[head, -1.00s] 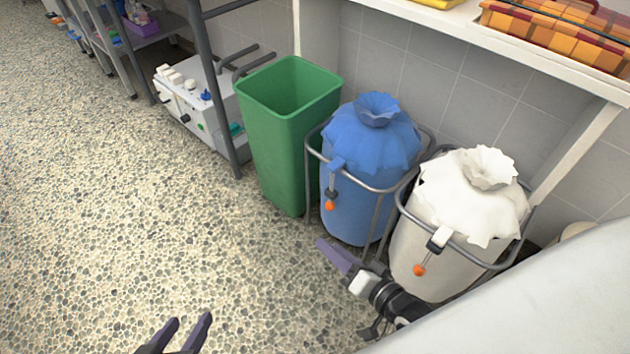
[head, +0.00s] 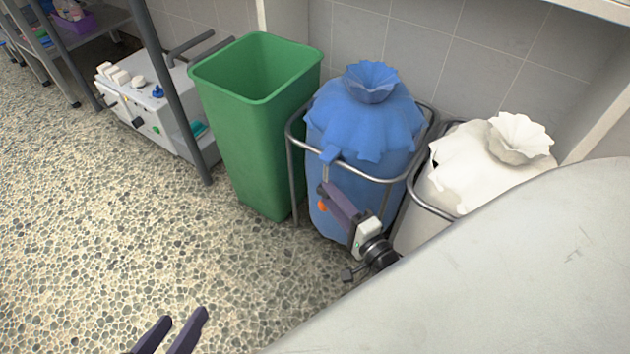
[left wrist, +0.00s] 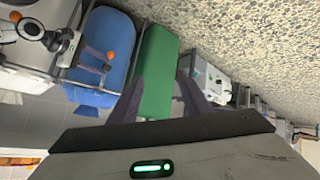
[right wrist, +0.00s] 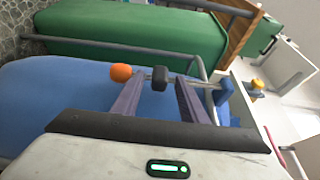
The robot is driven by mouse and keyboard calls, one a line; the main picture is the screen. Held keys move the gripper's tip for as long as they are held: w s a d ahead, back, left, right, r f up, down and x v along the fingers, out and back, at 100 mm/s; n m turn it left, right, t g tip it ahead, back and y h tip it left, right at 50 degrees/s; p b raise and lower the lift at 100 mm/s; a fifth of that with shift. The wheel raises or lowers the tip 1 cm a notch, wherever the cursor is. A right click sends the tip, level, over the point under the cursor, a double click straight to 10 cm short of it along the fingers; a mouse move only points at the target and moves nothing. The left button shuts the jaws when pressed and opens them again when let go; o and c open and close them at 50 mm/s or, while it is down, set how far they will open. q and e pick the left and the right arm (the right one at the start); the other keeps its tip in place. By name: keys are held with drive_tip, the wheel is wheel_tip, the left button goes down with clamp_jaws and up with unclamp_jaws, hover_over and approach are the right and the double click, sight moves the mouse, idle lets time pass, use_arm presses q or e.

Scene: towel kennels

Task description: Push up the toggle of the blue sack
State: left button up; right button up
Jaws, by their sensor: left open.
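The blue sack (head: 365,125) hangs upright in a metal ring stand, its top gathered. Its cord ends in an orange ball (head: 322,206). In the right wrist view, the dark toggle (right wrist: 160,78) sits on the cord between the ball (right wrist: 121,73) and the blue tab (right wrist: 224,92). My right gripper (head: 327,190) is at the sack's front; its fingers stand apart with the toggle between or just beyond the tips. I cannot tell whether they touch it. In the head view the fingers hide the toggle. My left gripper (head: 180,322) is open and empty, low over the floor.
A green bin (head: 250,130) stands left of the blue sack. A white sack (head: 470,175) in its own stand (head: 428,205) is on the right, partly hidden by my pale body. A white machine (head: 150,105) stands further left. The floor at front left is clear.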

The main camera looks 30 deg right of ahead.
use_arm(q)
drive_tip(key=shift+w+d+r+h+b, duration=0.1)
drive_tip(key=shift+d+r+h+b, duration=0.4)
drive_tip(key=shift+r+b, duration=0.35)
use_arm(e)
drive_tip(key=w, duration=0.7)
drive_tip(key=shift+s, duration=0.1)
drive_tip(key=shift+c, duration=0.4)
clamp_jaws()
use_arm(q)
drive_tip(key=shift+r, duration=0.1)
